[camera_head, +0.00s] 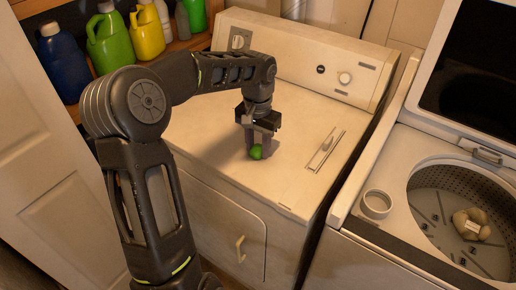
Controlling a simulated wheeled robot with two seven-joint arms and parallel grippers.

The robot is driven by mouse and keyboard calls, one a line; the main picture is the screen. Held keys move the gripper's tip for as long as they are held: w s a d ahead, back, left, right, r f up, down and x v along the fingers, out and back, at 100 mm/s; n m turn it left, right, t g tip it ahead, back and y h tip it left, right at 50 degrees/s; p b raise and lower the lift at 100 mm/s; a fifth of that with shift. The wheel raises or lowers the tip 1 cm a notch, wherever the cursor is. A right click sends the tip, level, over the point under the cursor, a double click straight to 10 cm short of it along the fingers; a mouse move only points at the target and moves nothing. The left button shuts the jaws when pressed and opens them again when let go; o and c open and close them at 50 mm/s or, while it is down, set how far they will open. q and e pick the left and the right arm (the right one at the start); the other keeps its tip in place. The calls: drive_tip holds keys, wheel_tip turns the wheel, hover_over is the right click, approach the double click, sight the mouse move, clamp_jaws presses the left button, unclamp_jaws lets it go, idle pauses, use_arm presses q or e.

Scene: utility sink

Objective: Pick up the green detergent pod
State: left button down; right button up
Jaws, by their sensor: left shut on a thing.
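The green detergent pod (256,152) is a small, bright green, rounded thing low over the white top of the dryer (200,130). My left gripper (261,148) points down over the dryer top and is shut on the pod. The fingers hide part of the pod. I cannot tell whether the pod still touches the dryer top. My right gripper is not in view.
An open washer (380,250) stands at the right, with a beige item (471,224) in its drum and a round cup (376,204) on its edge. Bottles, including a yellow jug (147,34), stand on a shelf behind. The dryer top around the gripper is mostly clear.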

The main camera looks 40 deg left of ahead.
sight(258, 148)
use_arm(q)
wheel_tip(258, 148, up, 10)
idle(0.4)
drive_tip(key=shift+f, duration=0.2)
idle(0.4)
